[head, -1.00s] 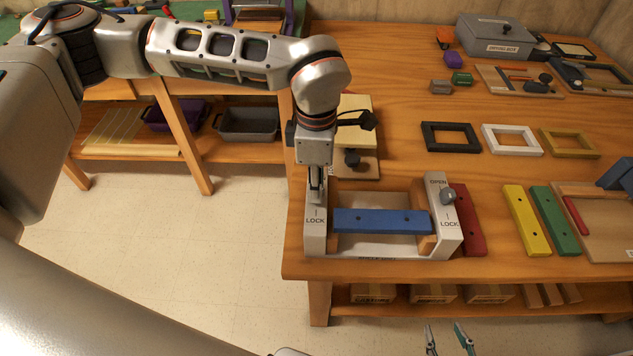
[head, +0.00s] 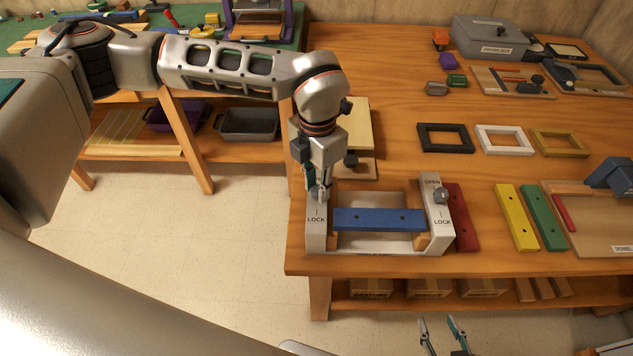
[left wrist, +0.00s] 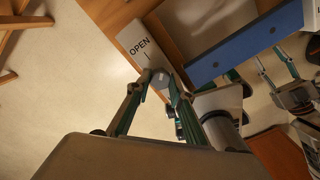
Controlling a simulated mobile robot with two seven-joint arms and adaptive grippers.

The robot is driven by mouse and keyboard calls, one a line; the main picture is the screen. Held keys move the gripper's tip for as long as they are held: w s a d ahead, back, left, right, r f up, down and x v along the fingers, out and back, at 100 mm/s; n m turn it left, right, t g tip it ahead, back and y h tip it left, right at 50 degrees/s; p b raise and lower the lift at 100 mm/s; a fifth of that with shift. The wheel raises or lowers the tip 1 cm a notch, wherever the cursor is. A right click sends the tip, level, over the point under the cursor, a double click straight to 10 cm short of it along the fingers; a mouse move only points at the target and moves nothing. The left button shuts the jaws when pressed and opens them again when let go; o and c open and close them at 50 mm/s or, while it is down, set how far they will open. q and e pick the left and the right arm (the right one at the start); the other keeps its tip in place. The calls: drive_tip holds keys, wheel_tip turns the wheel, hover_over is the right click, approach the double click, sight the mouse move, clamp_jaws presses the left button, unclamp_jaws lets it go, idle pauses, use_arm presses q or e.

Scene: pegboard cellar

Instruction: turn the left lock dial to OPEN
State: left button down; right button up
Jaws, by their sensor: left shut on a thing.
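The left lock dial (left wrist: 161,78) is a small grey knob on a white end plate, below the word OPEN in the left wrist view. My left gripper (head: 319,192) is shut on it, with one finger on each side; the fingers hide most of the dial in the head view. The left plate (head: 316,235) shows LOCK at its near end. The right lock dial (head: 441,195) sits near OPEN on the right plate (head: 437,229). A blue bar (head: 378,219) lies between the plates. My right gripper (head: 441,334) is open and empty at the bottom of the head view.
A red bar (head: 463,217) lies close to the right plate. Yellow and green bars (head: 516,217) lie further right. A wooden block with a dark knob (head: 357,140) stands behind the fixture. Three frames (head: 504,140) lie behind. The bench's left edge is close to the left plate.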

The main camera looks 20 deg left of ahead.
use_arm(q)
drive_tip(key=n, duration=0.4)
drive_tip(key=shift+r+n+p, duration=0.1)
drive_tip(key=shift+n+p, duration=0.2)
drive_tip(key=shift+p, duration=0.1)
drive_tip(key=n, duration=0.4)
drive_tip(key=shift+n, duration=0.4)
drive_tip(key=shift+w, duration=0.1)
drive_tip(key=c, duration=1.8)
unclamp_jaws()
wheel_tip(320, 180, up, 12)
drive_tip(key=shift+f, duration=0.1)
